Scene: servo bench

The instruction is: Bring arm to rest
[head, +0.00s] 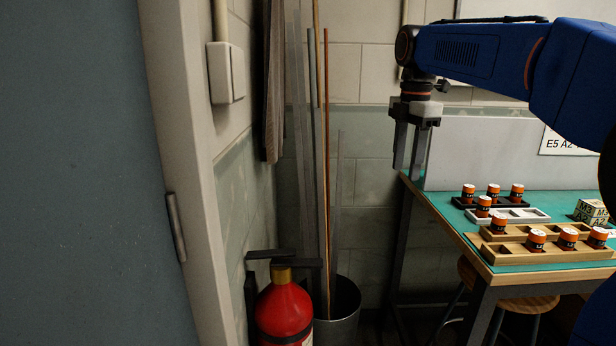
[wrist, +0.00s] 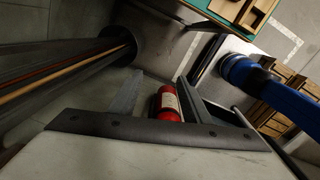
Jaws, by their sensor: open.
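My gripper (head: 410,150) hangs pointing down from my blue arm, in the upper right of the head view. Its two fingers are apart with nothing between them. It is in the air just left of the workbench (head: 447,226), clear of the bench's left corner. In the wrist view the gripper's fingers (wrist: 157,95) also stand apart, with the floor and a red fire extinguisher (wrist: 166,103) far beyond them.
A lettered block (head: 591,211) is at right. The fire extinguisher (head: 284,308) and a bin of rods (head: 343,310) stand left.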

